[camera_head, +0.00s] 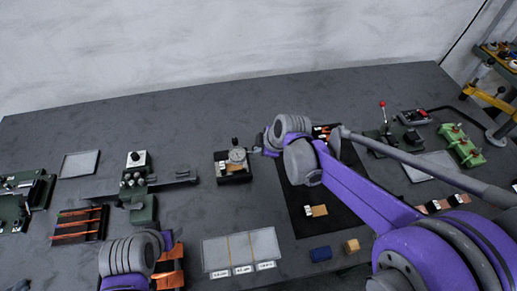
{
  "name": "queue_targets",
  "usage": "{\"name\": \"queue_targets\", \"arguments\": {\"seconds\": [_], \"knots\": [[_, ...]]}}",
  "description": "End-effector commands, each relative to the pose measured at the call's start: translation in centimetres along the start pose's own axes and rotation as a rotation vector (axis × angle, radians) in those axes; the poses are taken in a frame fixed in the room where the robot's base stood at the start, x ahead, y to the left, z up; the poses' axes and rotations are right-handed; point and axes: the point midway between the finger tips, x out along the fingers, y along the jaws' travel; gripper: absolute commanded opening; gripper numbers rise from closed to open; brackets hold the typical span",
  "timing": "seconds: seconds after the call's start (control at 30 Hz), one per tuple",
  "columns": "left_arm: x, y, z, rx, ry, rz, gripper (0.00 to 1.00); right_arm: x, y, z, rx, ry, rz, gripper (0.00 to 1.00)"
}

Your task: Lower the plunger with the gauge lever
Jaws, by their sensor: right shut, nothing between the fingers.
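The gauge (237,156) is a round white dial on a small black base. It stands near the middle of the dark table. A small dark knob, perhaps its lever, shows just above the dial; the plunger is too small to make out. My right gripper (261,143) is shut and empty just right of the dial. Whether it touches the lever I cannot tell.
A tray with several white labels (240,250) lies in front of the gauge. A black mat (318,213) is on the right under my right arm. A blue block (320,254) and a tan block (352,246) sit near the front. A green fixture (143,209) stands left.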

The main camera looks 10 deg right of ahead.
Motion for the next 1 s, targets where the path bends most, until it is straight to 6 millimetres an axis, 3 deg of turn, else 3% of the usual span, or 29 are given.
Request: {"name": "queue_targets", "arguments": {"seconds": [1.0], "knots": [[0.1, 0.0, 0.1, 0.000, -0.001, 0.000, 0.60, 0.4, 1.5, 0.6, -0.162, 0.066, -0.067, 0.00]]}}
